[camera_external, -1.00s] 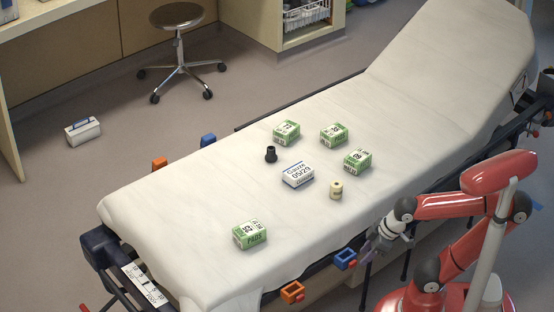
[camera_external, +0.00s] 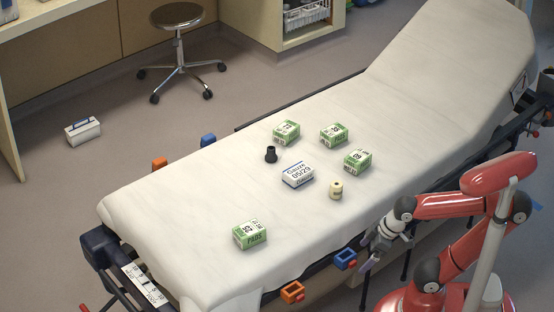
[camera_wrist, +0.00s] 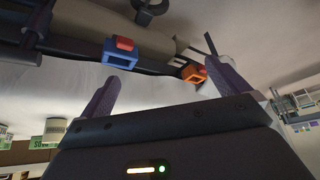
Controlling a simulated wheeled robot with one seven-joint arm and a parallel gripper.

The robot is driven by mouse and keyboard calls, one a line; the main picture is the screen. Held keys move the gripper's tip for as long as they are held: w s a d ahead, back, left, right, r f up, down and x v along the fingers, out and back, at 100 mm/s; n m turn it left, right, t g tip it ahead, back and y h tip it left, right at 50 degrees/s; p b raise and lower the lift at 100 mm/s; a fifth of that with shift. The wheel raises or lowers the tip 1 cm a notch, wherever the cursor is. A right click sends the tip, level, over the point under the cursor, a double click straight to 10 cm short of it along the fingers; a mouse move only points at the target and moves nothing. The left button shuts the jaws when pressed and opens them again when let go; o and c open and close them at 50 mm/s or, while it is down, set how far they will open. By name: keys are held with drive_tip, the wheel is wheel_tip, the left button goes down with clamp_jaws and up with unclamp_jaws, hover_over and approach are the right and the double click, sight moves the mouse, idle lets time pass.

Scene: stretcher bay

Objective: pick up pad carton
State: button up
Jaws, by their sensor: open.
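Several green-and-white pad cartons lie on the white stretcher sheet (camera_external: 190,215). One carton (camera_external: 250,234) is near the foot end. Three others form a loose group higher up: a back one (camera_external: 286,132), a middle one (camera_external: 334,135) and a right one (camera_external: 357,162). My gripper (camera_external: 368,262) hangs beside the stretcher's near edge, low and apart from every carton. In the wrist view its two fingers (camera_wrist: 163,67) are spread with nothing between them. Green-and-white cartons (camera_wrist: 50,132) show partly at that view's lower left.
A gauze box (camera_external: 298,175), a cream roll (camera_external: 336,190) and a small black object (camera_external: 271,154) sit among the cartons. Blue (camera_external: 345,259) and orange (camera_external: 292,292) clamps line the near rail by my gripper.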

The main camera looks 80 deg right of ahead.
drive_tip(key=w+d+r+m+t+y+b, duration=0.25)
drive_tip(key=w+d+r+m+t, duration=0.2)
drive_tip(key=w+m, duration=0.55)
drive_tip(key=d+r+m+t+h+b, duration=0.2)
drive_tip(key=d+r+m+t, duration=0.15)
drive_tip(key=d+m, duration=0.45)
drive_tip(key=d+r+m+t+h+b, duration=0.2)
drive_tip(key=d+r+m, duration=0.3)
drive_tip(key=d, duration=0.4)
drive_tip(key=s+d+m+h+b, duration=0.2)
drive_tip(key=s+d+m+h, duration=0.4)
drive_tip(key=d+m, duration=0.55)
drive_tip(key=m+g+h+b, duration=0.15)
drive_tip(key=m+h, duration=0.25)
drive_tip(key=m, duration=0.4)
approach(357, 155)
drive_tip(key=shift+s+a+r+y, duration=0.25)
drive_tip(key=shift+s+a+r, duration=0.15)
drive_tip(key=shift+s+a, duration=0.15)
drive_tip(key=shift+d+f+m, duration=0.15)
drive_tip(key=shift+f+m, duration=0.05)
drive_tip(key=shift+m, duration=0.15)
drive_tip(key=x, duration=0.6)
drive_tip(key=shift+b, duration=0.35)
drive_tip(key=shift+x, duration=2.8)
drive_tip(key=shift+s+d+f, duration=0.1)
drive_tip(key=shift+f, duration=0.05)
